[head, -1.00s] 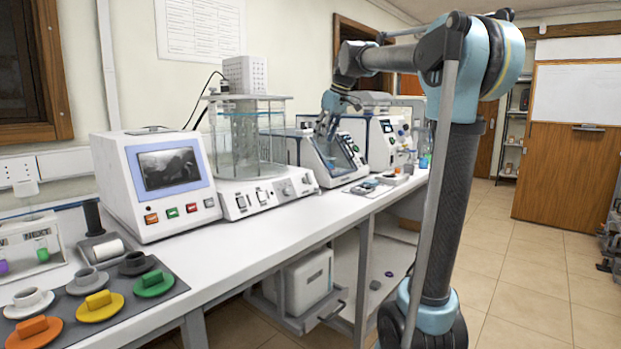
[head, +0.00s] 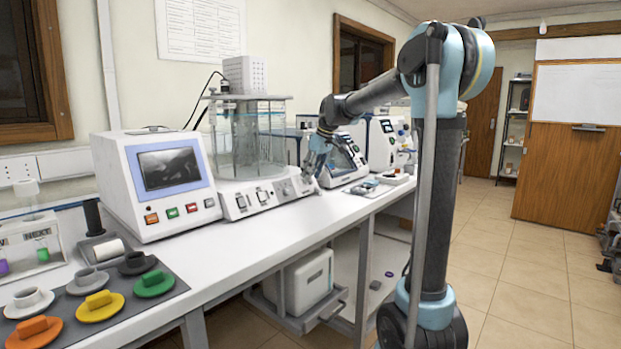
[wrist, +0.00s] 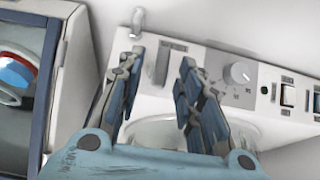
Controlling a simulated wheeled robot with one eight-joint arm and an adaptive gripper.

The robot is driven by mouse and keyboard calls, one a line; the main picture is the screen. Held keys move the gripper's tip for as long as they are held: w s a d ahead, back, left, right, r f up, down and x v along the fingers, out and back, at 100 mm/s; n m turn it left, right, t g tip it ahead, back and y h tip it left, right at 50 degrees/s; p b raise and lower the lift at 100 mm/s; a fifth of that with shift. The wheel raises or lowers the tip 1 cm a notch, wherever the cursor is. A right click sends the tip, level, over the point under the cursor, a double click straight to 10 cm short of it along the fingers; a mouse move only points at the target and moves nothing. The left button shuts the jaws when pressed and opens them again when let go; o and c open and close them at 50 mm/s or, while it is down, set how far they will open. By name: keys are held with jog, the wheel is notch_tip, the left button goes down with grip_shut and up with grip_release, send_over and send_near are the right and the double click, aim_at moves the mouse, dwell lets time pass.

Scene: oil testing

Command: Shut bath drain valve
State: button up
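The bath (head: 246,140) is a clear glass cylinder on a white control base (head: 262,197) on the bench. In the wrist view the base's panel (wrist: 210,62) shows a round dial (wrist: 240,73) and switches. A slim grey upright handle (wrist: 163,62), which looks like the drain valve, shows near the panel's end, with a small metal fitting (wrist: 138,18) beside it. My gripper (wrist: 158,72) is open, its two blue-grey fingers on either side of the handle in this view. Whether they touch it I cannot tell. In the head view my gripper (head: 310,170) is at the base's right end.
A white instrument with a screen (head: 165,168) stands left of the bath. A machine with a slanted dark window (head: 347,155) stands close on the right. Coloured cups and lids (head: 100,305) lie at the front left. The bench front (head: 235,245) is clear.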

jog(key=shift+x, duration=0.8)
grip_shut()
